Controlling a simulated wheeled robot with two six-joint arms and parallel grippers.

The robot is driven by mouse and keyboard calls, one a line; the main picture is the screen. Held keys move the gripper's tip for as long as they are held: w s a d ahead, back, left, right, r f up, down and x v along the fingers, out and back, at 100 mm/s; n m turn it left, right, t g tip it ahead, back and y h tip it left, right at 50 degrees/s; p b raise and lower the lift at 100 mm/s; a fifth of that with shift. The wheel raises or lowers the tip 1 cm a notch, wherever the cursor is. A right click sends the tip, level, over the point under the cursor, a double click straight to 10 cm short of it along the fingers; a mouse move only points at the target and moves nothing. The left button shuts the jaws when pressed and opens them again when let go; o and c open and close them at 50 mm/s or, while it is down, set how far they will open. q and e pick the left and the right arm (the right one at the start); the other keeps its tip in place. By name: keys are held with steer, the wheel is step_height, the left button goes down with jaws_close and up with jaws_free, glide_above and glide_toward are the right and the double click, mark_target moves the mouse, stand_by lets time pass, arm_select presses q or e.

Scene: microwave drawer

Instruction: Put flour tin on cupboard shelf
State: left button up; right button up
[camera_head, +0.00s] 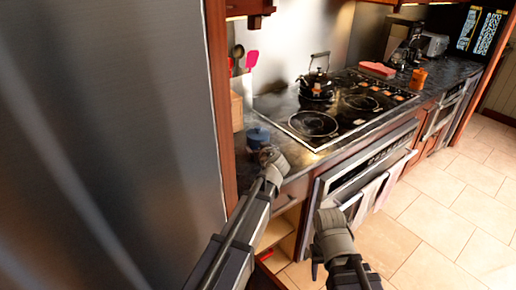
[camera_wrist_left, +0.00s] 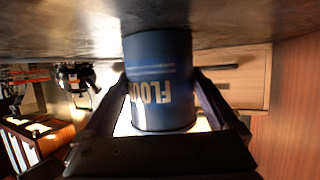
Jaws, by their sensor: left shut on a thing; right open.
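The flour tin (camera_head: 257,135) is blue with a dark lid and stands near the left end of the countertop. In the left wrist view the tin (camera_wrist_left: 160,85) appears upside down with its "FLOUR" label, and its far end meets the counter surface; I cannot tell whether it is lifted slightly. My left gripper (camera_head: 268,152) is shut on the tin, with a finger on each side. My right gripper (camera_head: 330,212) is open in front of the oven, its fingertips hard to make out. A wooden cupboard compartment (camera_head: 276,234) shows below the counter, partly hidden by my left arm.
A tall grey panel (camera_head: 110,130) fills the left side, close to my left arm. The cooktop (camera_head: 340,103) with a kettle (camera_head: 318,86) lies right of the tin. Towels (camera_head: 372,198) hang on the oven handle. A wall cupboard (camera_head: 248,8) is cut off above. The tiled floor at right is clear.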

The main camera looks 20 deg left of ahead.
arm_select(q)
steer(key=shift+c, duration=0.5)
step_height(320, 180, up, 10)
steer(key=p, duration=1)
